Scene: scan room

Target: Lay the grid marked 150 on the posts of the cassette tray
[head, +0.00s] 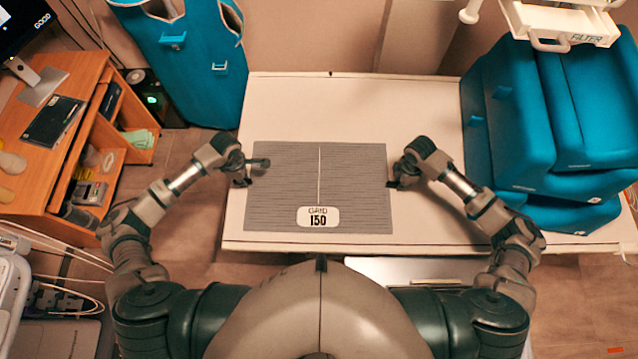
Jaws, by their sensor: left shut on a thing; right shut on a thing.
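The grid marked 150 (285,190) is a grey, finely lined panel with a white centre line and a white label at its near edge. It appears flat over the pale table. My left gripper (252,172) is shut on its left edge. My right gripper (396,183) is shut on its right edge. Any gap between grid and table is hard to judge. A pale, shiny panel with a handle (425,272) shows below the table's near edge, mostly behind my body; it may be the cassette tray. I cannot make out posts.
The pale table (430,100) has bare room behind the grid and to its right. Blue cushions (545,120) are stacked at its right end, under a white unit labelled FILTER (560,25). A blue apron (200,60) hangs behind left. A wooden desk (50,165) stands at left.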

